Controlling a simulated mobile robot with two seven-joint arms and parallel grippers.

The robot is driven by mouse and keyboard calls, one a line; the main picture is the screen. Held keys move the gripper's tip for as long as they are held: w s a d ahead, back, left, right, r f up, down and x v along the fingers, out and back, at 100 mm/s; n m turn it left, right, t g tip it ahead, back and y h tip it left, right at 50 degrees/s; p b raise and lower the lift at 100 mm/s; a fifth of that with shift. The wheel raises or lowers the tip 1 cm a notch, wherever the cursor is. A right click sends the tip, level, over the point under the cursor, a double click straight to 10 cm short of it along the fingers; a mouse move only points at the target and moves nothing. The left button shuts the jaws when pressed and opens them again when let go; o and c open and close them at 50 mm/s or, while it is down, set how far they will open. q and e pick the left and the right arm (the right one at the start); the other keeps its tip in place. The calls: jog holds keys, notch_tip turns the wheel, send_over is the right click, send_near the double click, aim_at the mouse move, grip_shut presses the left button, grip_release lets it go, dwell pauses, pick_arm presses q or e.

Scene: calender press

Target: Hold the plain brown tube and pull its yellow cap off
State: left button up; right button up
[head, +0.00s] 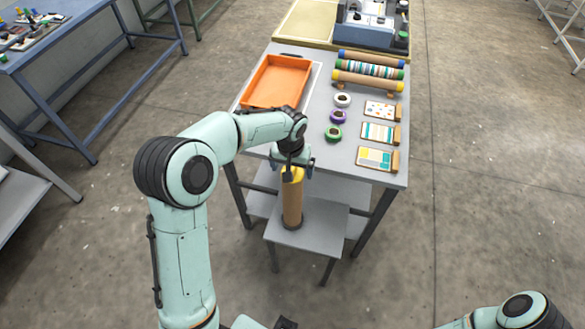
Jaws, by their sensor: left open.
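The plain brown tube (292,205) stands upright on a small grey stand in front of the table, its foot in a dark ring. Its yellow cap (296,175) is on the top end. My left gripper (291,170) points down from above, right at the cap, and is open. One dark finger shows in front of the cap. The wrist hides part of the top, so I cannot tell whether the fingers touch the cap. My right gripper is not seen; only part of that arm shows at the bottom right.
The grey stand (325,238) adjoins the grey table (352,195). On the table are an orange tray (277,82), several rings or rolls such as a purple one (338,117), patterned cards (378,132), and racked tubes, one with yellow ends (368,81). A press (370,28) stands behind.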

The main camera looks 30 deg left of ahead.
pick_arm(q)
notch_tip(320, 180, up, 12)
jog(key=s, duration=0.1)
jog(key=shift+s+d+r+p, duration=0.15)
jog(key=shift+s+d+p, duration=0.05)
jog(key=shift+p, duration=0.2)
dwell(0.3)
